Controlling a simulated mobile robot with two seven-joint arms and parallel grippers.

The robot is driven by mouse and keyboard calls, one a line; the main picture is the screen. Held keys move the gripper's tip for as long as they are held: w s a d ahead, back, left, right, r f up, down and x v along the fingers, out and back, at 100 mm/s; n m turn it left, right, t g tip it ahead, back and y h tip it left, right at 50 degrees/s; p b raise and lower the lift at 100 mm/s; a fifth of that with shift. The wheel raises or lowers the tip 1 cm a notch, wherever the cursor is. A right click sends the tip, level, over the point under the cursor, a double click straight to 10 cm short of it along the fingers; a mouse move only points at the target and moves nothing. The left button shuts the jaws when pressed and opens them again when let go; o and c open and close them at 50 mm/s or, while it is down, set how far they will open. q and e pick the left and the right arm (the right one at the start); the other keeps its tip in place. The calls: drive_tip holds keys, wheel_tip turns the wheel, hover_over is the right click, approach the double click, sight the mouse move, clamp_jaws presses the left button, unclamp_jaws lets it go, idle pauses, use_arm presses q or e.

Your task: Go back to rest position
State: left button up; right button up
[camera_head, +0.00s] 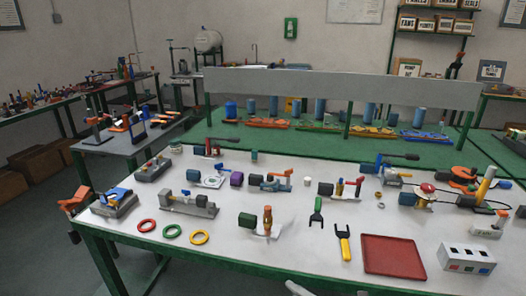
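Neither of my grippers can be made out in the head view. A small white rounded piece at the bottom edge, right of the middle, is too cut off to identify. The white-topped workbench (215,259) fills the foreground, with a green frame. A green-and-black fork-shaped tool (317,212) and a yellow-and-black one (343,243) lie near the front. A red tray (392,257) is at the front right.
A white box with coloured buttons (466,259) stands right of the tray. Several valve-like assemblies cover the middle and back of the bench. A green table with a long grey panel (345,88) stands behind. More benches are at left. Grey floor shows at the lower left.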

drive_tip(key=s+d+f+m+g+h, duration=0.1)
drive_tip(key=s+d+f+m+h, duration=0.35)
drive_tip(key=s+f+m, duration=0.45)
drive_tip(key=s+d+f+m+g+h, duration=0.1)
drive_tip(key=s+d+f+m+h, duration=0.4)
drive_tip(key=f, duration=0.6)
drive_tip(key=s+f+m+g, duration=0.2)
drive_tip(key=s+f+m, duration=0.1)
drive_tip(key=s, duration=0.7)
drive_tip(key=s+f+m+g, duration=0.3)
drive_tip(key=s+f+m, duration=0.1)
drive_tip(key=s, duration=0.6)
drive_tip(key=s+f+m+g, duration=0.3)
drive_tip(key=s+m, duration=0.2)
drive_tip(key=s, duration=0.5)
drive_tip(key=shift+s+d+f+h, duration=0.15)
drive_tip(key=shift+d+f+h, duration=0.1)
drive_tip(key=shift+f+h, duration=0.15)
